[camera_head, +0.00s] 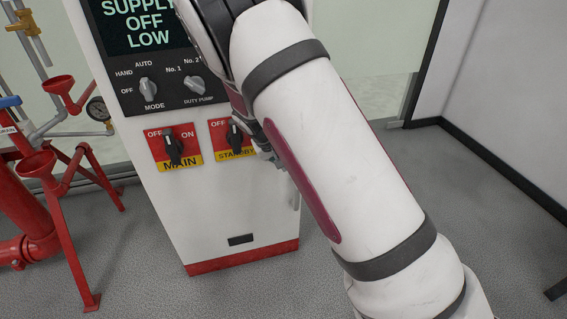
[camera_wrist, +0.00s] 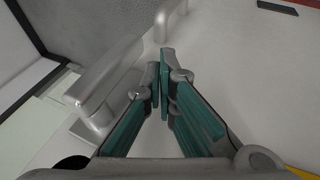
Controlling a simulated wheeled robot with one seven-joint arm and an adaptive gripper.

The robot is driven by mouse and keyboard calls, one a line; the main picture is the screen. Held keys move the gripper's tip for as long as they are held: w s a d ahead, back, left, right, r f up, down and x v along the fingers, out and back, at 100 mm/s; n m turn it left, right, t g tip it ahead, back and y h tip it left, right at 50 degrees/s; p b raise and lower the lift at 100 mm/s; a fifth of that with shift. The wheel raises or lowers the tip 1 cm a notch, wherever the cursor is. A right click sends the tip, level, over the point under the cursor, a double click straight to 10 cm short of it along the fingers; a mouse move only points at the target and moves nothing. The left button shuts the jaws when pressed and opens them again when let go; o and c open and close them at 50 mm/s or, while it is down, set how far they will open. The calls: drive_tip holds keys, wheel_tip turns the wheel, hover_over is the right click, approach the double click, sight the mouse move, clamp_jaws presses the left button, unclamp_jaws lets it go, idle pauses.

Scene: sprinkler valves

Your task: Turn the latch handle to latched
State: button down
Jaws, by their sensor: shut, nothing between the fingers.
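The latch handle (camera_wrist: 118,72) looks like a thick silver lever with a rounded end, on the left of the wrist view. In the head view I cannot make it out; my arm covers that part of the cabinet. My gripper (camera_wrist: 162,72) is shut and empty, its two green-padded fingers together just right of the lever in the wrist view. Whether a finger touches the lever I cannot tell. Part of my gripper (camera_head: 268,153) shows behind my arm, beside the STANDBY switch.
The white cabinet (camera_head: 215,205) bears a MAIN switch (camera_head: 173,147), a STANDBY switch (camera_head: 235,137) and knobs above. A silver pull (camera_head: 294,193) is at its right edge. Red pipework (camera_head: 40,215) stands left. The floor at right is mostly clear.

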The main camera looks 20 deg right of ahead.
drive_tip(key=v, duration=1.1)
drive_tip(key=s+d+r+m+g+y, duration=0.15)
drive_tip(key=s+d+r, duration=0.25)
drive_tip(key=s+r, duration=0.45)
drive_tip(key=s+r+g+y, duration=0.1)
drive_tip(key=s+r, duration=0.1)
drive_tip(key=s, duration=1.6)
drive_tip(key=s+r+g+y, duration=0.1)
drive_tip(key=s+r+y, duration=0.15)
drive_tip(key=s, duration=1.55)
wheel_tip(320, 180, up, 32)
drive_tip(key=t+p, duration=0.4)
drive_tip(key=p, duration=2.6)
drive_tip(key=shift+d+r+n+h, duration=0.2)
drive_tip(key=shift+d+n+h, duration=0.1)
drive_tip(key=shift+d+n, duration=0.15)
